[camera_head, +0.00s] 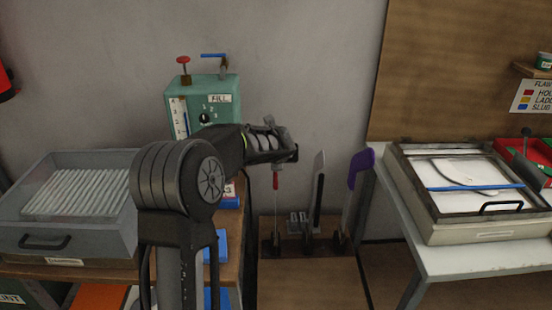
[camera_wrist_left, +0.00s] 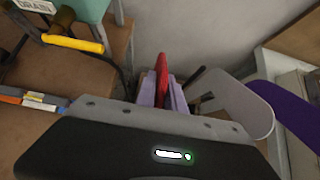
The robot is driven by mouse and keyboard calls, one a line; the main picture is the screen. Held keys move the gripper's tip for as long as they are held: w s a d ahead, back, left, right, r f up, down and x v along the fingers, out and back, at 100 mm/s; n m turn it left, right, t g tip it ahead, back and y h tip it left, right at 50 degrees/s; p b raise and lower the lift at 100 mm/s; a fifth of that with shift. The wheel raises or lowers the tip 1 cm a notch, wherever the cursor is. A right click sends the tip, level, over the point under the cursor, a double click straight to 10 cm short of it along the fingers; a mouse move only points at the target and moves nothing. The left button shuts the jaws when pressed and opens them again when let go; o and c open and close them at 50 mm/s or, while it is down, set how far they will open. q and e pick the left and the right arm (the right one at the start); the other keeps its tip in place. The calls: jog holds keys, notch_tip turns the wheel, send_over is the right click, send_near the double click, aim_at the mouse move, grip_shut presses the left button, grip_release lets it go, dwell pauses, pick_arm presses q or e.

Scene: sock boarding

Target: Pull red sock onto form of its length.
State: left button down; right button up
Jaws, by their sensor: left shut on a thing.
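My left gripper (camera_head: 274,156) is over the leftmost form and shut on the red sock (camera_head: 276,181), which hangs below it as a narrow strip. In the left wrist view the sock (camera_wrist_left: 161,72) shows between the pale fingers of the gripper (camera_wrist_left: 163,92). A thin upright form (camera_head: 276,212), seen nearly edge-on, stands directly below the sock. I cannot tell whether the sock's opening is around its tip. A pale form (camera_head: 319,180) stands bare to the right, and a form with a purple sock (camera_head: 359,168) stands beyond it. My right gripper is out of view.
The forms stand on a wooden board (camera_head: 312,285). A green fill machine (camera_head: 214,100) is behind my arm. A grey tray of white rods (camera_head: 120,235) is at left. A framed box (camera_head: 470,225) sits on the right table. Open space lies before the forms.

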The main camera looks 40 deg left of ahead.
pick_arm(q)
jog(key=shift+f, duration=0.2)
jog(key=c, duration=1.3)
grip_release()
jog(key=shift+c, duration=0.2)
jog(key=v, duration=0.8)
jog(key=shift+f, duration=0.1)
